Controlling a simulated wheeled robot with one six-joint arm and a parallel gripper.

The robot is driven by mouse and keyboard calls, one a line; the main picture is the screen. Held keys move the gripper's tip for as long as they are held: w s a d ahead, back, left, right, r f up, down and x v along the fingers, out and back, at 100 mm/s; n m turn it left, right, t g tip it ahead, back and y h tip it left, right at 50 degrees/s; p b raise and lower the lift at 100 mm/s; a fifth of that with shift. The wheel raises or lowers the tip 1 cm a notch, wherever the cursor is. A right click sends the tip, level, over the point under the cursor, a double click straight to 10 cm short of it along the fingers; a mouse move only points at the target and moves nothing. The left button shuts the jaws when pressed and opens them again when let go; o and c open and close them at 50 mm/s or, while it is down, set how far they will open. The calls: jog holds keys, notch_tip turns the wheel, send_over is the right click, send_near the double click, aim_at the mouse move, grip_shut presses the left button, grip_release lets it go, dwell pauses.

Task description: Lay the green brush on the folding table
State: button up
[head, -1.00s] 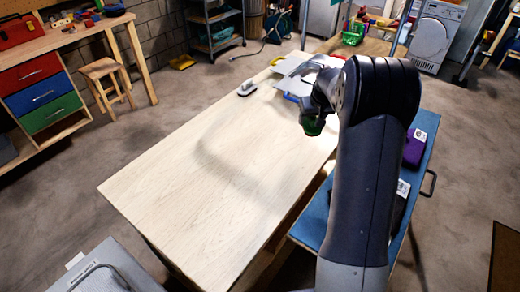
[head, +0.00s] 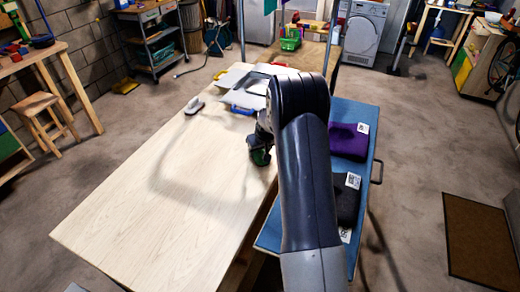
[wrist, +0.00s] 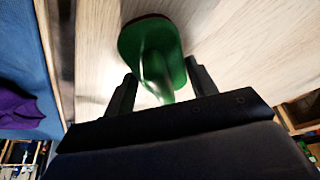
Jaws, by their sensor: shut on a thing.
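My gripper (wrist: 160,88) is shut on the green brush (wrist: 150,38), which shows between the two dark fingers in the wrist view. In the head view the green brush (head: 260,157) hangs under my gripper (head: 258,142), over the right edge area of the pale wooden folding table (head: 150,205). The table also fills the top of the wrist view (wrist: 225,50). I cannot tell whether the brush touches the tabletop. My arm hides part of the table's right side.
A white and dark brush-like item (head: 194,106) and grey sheets (head: 238,92) lie at the table's far end. A blue bench (head: 345,105) with a purple folded cloth (head: 348,142) and a dark one (head: 343,200) stands right. The near and middle tabletop is clear.

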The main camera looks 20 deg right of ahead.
jog(key=o, duration=0.9)
jog(key=shift+r, duration=0.15)
jog(key=b+v, duration=0.2)
jog(key=v, duration=1)
jog(key=p+x, duration=0.1)
jog(key=x, duration=1.1)
jog(key=shift+f+p, duration=0.3)
jog(key=shift+p, duration=0.05)
jog(key=shift+r, duration=0.2)
